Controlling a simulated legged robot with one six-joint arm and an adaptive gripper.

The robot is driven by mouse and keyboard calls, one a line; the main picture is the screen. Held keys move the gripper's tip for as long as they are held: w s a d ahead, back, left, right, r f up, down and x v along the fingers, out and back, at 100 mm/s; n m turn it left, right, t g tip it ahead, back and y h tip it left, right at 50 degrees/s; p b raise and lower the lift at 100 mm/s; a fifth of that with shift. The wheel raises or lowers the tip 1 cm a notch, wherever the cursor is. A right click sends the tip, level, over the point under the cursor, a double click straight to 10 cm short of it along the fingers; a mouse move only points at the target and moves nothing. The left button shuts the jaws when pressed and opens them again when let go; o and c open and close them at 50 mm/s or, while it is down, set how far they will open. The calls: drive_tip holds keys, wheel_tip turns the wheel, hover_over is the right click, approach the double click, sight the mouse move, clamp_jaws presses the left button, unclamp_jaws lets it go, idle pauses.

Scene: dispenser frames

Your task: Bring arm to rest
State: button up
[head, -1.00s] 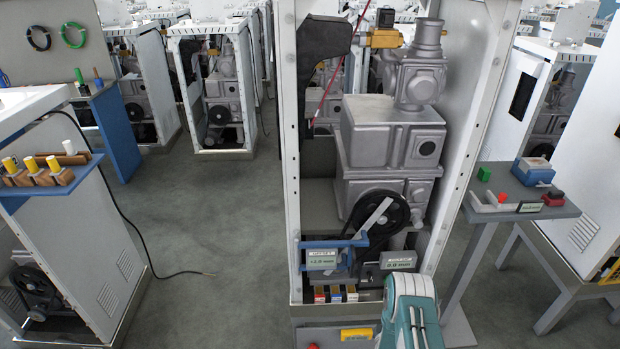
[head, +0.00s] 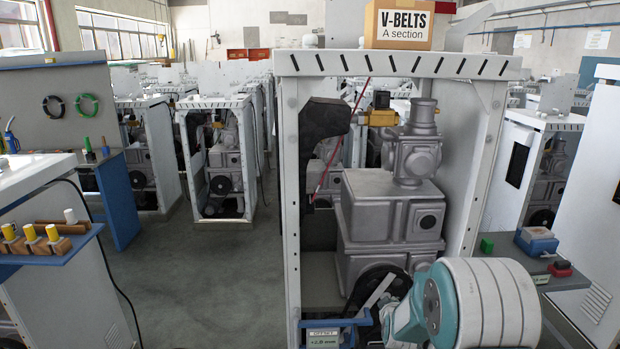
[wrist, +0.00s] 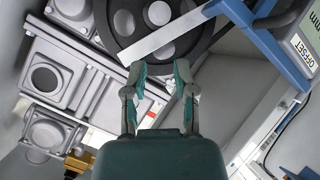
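My arm (head: 478,303), teal and white, rises at the lower right of the head view, in front of the open dispenser frame (head: 489,165). My gripper itself does not show in the head view. In the wrist view my gripper (wrist: 160,72) points into the cabinet with its two teal-tipped fingers apart and nothing visible between them. The black pulley (wrist: 195,45) with a pale flat bar (wrist: 165,35) across it lies beyond the fingertips. Whether the fingers touch anything I cannot tell, but they look clear of the pulley.
A blue gauge frame labelled OFFSET (head: 322,331) sits low in the cabinet. A V-BELTS box (head: 405,25) is on top. A side table (head: 560,268) stands right, a blue tool shelf (head: 50,255) left. Open floor (head: 195,270) lies between.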

drive_tip(key=s+a+r+m+g+y, duration=0.1)
drive_tip(key=s+a+r+m+g, duration=0.25)
drive_tip(key=s+r, duration=1.3)
drive_tip(key=s+a+r+m+g, duration=0.1)
drive_tip(key=s+r, duration=0.1)
drive_tip(key=s, duration=0.9)
drive_tip(key=s+a+r+m+g, duration=0.1)
drive_tip(key=s+m, duration=0.1)
drive_tip(key=s, duration=0.9)
drive_tip(key=shift+s+r+g+y, duration=0.15)
drive_tip(key=shift+r+g+y, duration=0.15)
drive_tip(key=shift+r+g, duration=0.1)
